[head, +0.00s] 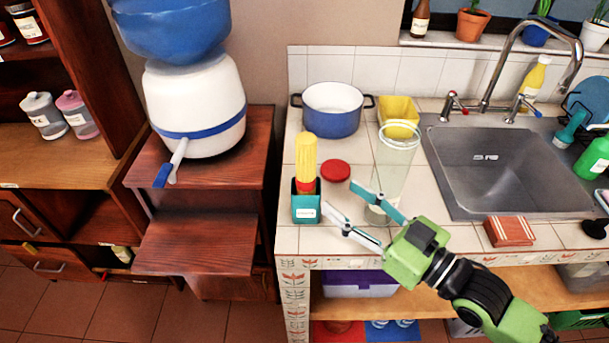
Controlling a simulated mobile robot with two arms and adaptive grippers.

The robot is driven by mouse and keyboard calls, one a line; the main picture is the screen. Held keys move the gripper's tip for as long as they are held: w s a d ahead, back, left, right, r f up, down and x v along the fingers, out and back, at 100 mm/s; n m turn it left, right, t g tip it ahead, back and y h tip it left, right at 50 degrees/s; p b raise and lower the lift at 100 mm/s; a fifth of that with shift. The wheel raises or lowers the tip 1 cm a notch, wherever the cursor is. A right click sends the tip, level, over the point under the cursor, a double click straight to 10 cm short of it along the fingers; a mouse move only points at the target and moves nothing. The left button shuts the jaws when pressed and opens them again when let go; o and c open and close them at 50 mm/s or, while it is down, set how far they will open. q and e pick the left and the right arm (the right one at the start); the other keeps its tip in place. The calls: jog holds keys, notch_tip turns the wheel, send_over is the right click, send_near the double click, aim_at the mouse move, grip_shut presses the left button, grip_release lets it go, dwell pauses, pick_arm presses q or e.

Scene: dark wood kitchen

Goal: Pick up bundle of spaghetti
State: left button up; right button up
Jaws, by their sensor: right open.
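The bundle of spaghetti (305,155) is yellow and stands upright in a small teal holder (306,208) near the counter's left front edge. Its upper part shows above the holder; its lower part is hidden inside. My right gripper (341,201) is open and empty, just to the right of the holder. Its two fingers are spread and point left toward the holder, with a visible gap between fingertips and holder. My left gripper is not in view.
A tall clear glass jar (395,160) stands right behind my right gripper. A red lid (335,170) lies beside the holder. A blue pot (331,118) and yellow container (399,112) stand behind. The sink (490,172) is to the right.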

aim_at(313, 178)
jog(key=x, duration=0.4)
jog(key=shift+p, duration=0.3)
jog(key=p+x, duration=0.1)
jog(key=x, duration=0.2)
jog(key=p+x, duration=0.1)
jog(key=x, duration=0.2)
jog(key=shift+w+a, duration=0.15)
jog(key=shift+a, duration=0.1)
jog(key=shift+w+a+f, duration=0.1)
jog(key=shift+w+a, duration=0.05)
jog(key=shift+a, duration=0.05)
grip_shut()
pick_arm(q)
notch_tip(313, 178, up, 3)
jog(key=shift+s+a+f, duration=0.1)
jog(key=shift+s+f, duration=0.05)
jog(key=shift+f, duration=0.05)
